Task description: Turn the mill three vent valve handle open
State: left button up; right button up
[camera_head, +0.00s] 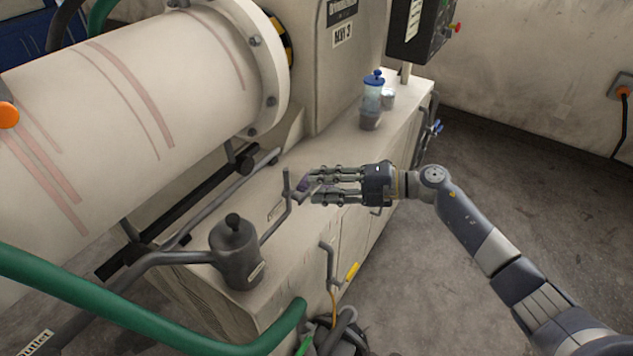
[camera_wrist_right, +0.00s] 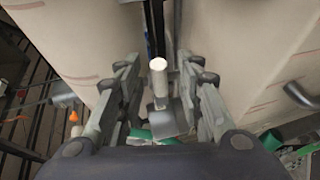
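A dark grey valve body (camera_head: 236,255) with a black knob on top and a small label stands at the mill base's near end. A bent grey lever (camera_head: 275,225) runs from it up to an upright grip (camera_head: 287,184). I cannot read whether the label names the vent valve. My right gripper (camera_head: 309,186) is just right of the grip, fingers pointing left. In the wrist view a pale-ended rod (camera_wrist_right: 158,76), apparently the grip, lies between the spread fingers of my right gripper (camera_wrist_right: 157,62), with gaps on both sides. My left gripper is out of view.
The white mill drum (camera_head: 130,100) is behind on the left. A green hose (camera_head: 110,305) crosses the lower left. A second bent handle (camera_head: 330,265) with a yellow tag is on the base's front side. A blue-capped bottle (camera_head: 373,92) stands farther back. Floor at right is clear.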

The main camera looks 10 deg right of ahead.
jog(key=shift+x, duration=0.8)
grip_shut()
